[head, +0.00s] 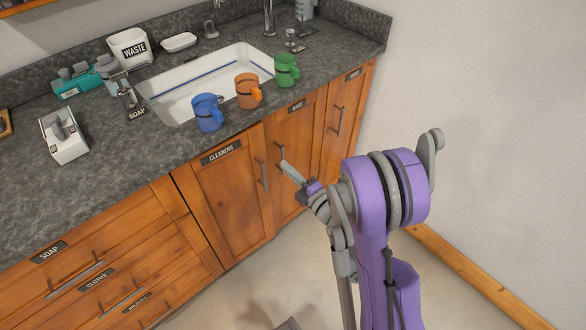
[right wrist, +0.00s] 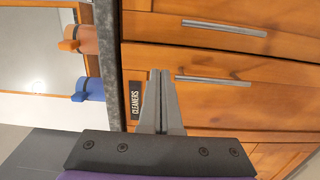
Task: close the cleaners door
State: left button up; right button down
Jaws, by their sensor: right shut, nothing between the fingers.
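The cleaners door (head: 232,200) is a brown wooden cabinet door below the counter, under a black CLEANERS label (head: 221,153). It looks about flush with the cabinet front. A dark line runs along its left edge, and I cannot tell whether a small gap is left. Its vertical grey handle (head: 263,175) is on its right side. My right gripper (head: 291,172) is shut and empty, in front of the cabinet just right of that handle. In the right wrist view, its closed fingers (right wrist: 160,75) point beside the label and the door's handle (right wrist: 228,80).
Blue (head: 208,113), orange (head: 247,91) and green (head: 286,70) mugs stand along the counter's front edge by the sink (head: 180,100). Floor in front is clear.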

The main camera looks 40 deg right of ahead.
aim_at(263, 142)
jog(key=w, duration=0.9)
jog(key=shift+w+a, duration=0.1)
jog(key=shift+w, duration=0.3)
jog(key=shift+w+f+n+y, duration=0.1)
jog(key=shift+w+n+y, duration=0.4)
jog(key=shift+w, duration=0.65)
jog(key=shift+d+r, duration=0.2)
jog(key=shift+a, duration=0.1)
